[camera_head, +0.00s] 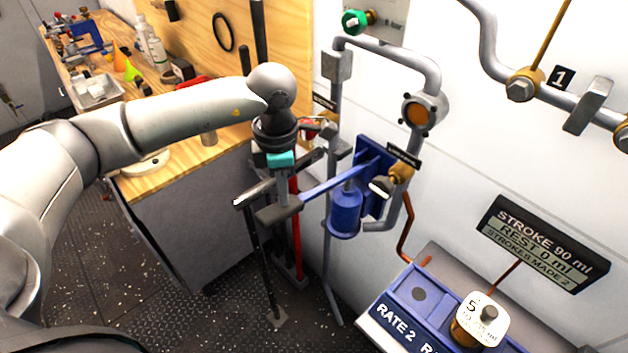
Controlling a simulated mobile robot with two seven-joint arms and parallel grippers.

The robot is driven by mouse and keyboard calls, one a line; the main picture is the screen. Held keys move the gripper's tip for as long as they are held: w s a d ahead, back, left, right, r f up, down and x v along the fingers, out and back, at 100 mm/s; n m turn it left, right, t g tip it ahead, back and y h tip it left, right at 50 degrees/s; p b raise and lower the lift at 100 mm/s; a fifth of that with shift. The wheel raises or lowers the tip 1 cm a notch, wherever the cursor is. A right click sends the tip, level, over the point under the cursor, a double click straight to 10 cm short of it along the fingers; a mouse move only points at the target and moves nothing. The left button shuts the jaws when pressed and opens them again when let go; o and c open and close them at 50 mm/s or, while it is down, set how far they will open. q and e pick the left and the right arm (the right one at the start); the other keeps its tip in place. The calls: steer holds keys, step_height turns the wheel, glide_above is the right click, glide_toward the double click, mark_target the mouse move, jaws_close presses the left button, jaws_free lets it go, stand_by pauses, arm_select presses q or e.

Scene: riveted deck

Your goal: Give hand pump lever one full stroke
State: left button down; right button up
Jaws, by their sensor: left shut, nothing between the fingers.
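The hand pump (345,213) is a blue cylinder on a blue wall bracket, right of centre. Its blue lever (332,185) slopes down to the left and ends in a dark grey grip (279,212). My left gripper (283,200) points down at that grip. It is shut and empty, its fingertips over or against the grip; I cannot tell whether they touch. A display (540,245) reads "STROKE 90 ml", "REST 0 ml", "STROKES MADE 2". My right gripper is out of view.
A black pole with a pale handle (253,191) and a red pole (296,235) stand close by. Grey pipes (400,50) run along the wall. A wooden bench (190,160) with bottles is at left. A blue "RATE 2" box (400,315) is at lower right.

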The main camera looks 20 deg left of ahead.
arm_select(q)
steer(key=shift+r, duration=0.3)
steer(key=shift+r+p, duration=1.65)
steer(key=shift+r, duration=0.9)
steer(key=shift+f, duration=0.1)
